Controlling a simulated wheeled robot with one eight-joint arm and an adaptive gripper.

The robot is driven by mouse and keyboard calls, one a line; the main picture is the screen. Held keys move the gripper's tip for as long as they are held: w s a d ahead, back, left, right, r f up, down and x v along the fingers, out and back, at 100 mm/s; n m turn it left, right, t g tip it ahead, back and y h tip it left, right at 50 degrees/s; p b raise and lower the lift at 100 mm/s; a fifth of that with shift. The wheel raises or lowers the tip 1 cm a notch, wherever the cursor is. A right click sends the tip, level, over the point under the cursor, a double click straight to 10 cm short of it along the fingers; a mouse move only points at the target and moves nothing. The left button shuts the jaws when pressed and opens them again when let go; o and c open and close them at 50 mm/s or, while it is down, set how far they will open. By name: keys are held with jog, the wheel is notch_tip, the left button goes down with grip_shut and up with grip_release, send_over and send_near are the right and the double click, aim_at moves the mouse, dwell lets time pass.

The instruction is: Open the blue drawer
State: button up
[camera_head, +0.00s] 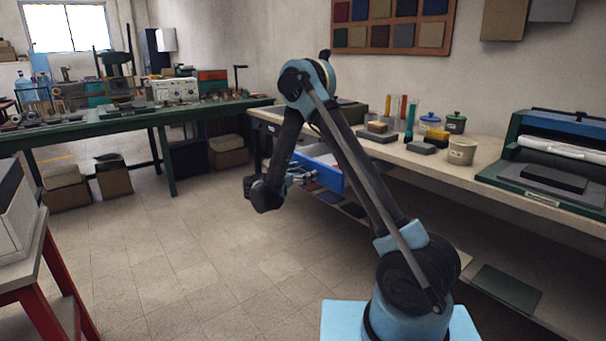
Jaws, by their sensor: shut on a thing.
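The blue drawer (322,171) is under the long workbench on the right, behind my arm. It stands pulled out from the bench, with part of its pale inside showing; my arm hides some of it. My gripper (303,177) is at the drawer's blue front, shut on what looks like its handle. The handle itself is small and mostly hidden by the fingers.
The workbench (485,170) holds several jars, tools and a green press (570,160). A green table (150,118) runs along the back left. A red-legged stand (40,275) is at the left edge. The tiled floor between is clear.

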jog(key=shift+s+a, duration=0.15)
jog(key=shift+a, duration=0.15)
jog(key=o, duration=1.2)
